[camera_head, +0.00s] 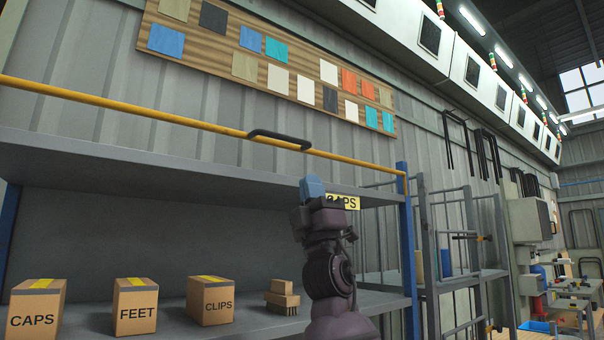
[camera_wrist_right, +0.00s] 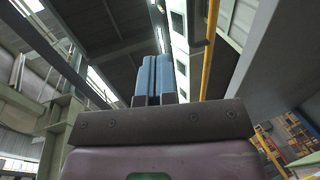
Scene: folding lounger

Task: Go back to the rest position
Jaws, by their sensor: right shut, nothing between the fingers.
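My right gripper (camera_head: 312,188) is raised in front of the shelf rack in the head view, with its blue fingertips pointing up. In the right wrist view its two blue fingers (camera_wrist_right: 153,80) are pressed together with nothing between them. It stands just left of a yellow CAPS label (camera_head: 345,202), whose left end it partly covers. My left gripper does not show in either view.
A yellow rail (camera_head: 180,120) with a black handle (camera_head: 280,139) crosses above. A blue post (camera_head: 407,250) stands right of my arm.

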